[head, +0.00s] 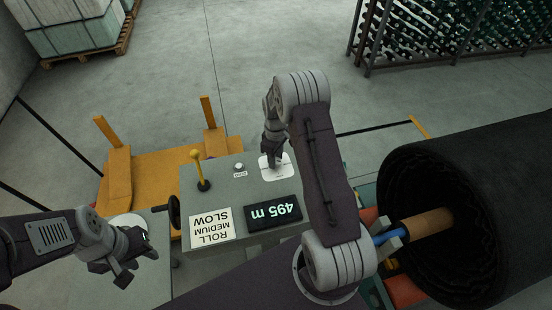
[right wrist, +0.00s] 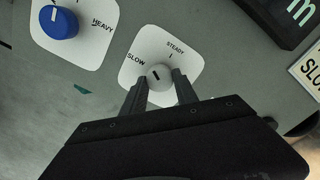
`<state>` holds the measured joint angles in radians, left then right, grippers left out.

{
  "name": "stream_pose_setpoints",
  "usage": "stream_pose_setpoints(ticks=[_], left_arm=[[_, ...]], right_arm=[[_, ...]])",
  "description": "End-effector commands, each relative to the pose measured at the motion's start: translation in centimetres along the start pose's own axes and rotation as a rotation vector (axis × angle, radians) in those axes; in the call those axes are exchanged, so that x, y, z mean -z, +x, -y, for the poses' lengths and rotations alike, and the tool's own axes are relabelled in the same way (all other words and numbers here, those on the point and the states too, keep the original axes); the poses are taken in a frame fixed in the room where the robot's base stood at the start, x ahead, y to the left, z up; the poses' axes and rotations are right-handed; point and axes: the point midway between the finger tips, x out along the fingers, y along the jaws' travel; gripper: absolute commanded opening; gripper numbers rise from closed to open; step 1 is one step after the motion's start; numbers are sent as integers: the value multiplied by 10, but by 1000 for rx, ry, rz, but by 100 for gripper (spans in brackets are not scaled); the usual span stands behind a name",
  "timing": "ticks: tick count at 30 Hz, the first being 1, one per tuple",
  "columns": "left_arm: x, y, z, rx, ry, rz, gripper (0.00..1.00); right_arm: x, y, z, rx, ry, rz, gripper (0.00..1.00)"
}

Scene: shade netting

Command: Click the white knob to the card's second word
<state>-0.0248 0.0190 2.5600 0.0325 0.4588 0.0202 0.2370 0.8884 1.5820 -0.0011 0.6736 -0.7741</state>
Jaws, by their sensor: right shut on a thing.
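The white knob (right wrist: 160,77) sits on a white dial plate (right wrist: 187,84) lettered SLOW at the left and STEADY at the upper right. Its short dark mark slants toward the upper left. My right gripper (head: 275,163) comes down over this plate, and in the right wrist view its fingers (right wrist: 160,90) are shut on the knob's sides. The card (head: 211,239) lies on the grey panel, upside down in the head view, reading ROLL, MEDIUM, SLOW. My left gripper (head: 138,261) is at the lower left, apart from the panel, fingers spread and empty.
A blue knob (right wrist: 60,22) on a plate with HEAVY is beside the white one. The panel also has a display (head: 273,212) reading 495 m, a yellow-topped lever (head: 199,170) and a small button (head: 239,168). A large black roll (head: 480,200) stands at the right.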

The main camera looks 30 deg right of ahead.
Motion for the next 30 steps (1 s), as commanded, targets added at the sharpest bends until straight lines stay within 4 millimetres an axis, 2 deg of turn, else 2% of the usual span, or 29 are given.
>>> stream_pose_setpoints(ticks=[1, 15, 30], left_arm=[[0, 0, 0, 0, 0, 0, 36], [0, 0, 0, 0, 0, 0, 36], [0, 1, 0, 0, 0, 0, 36]], right_arm=[[5, -4, -4, -13, -42, -14, 0], [4, -3, -1, -14, -408, -11, 0], [4, -3, 0, -13, -548, -10, 0]])
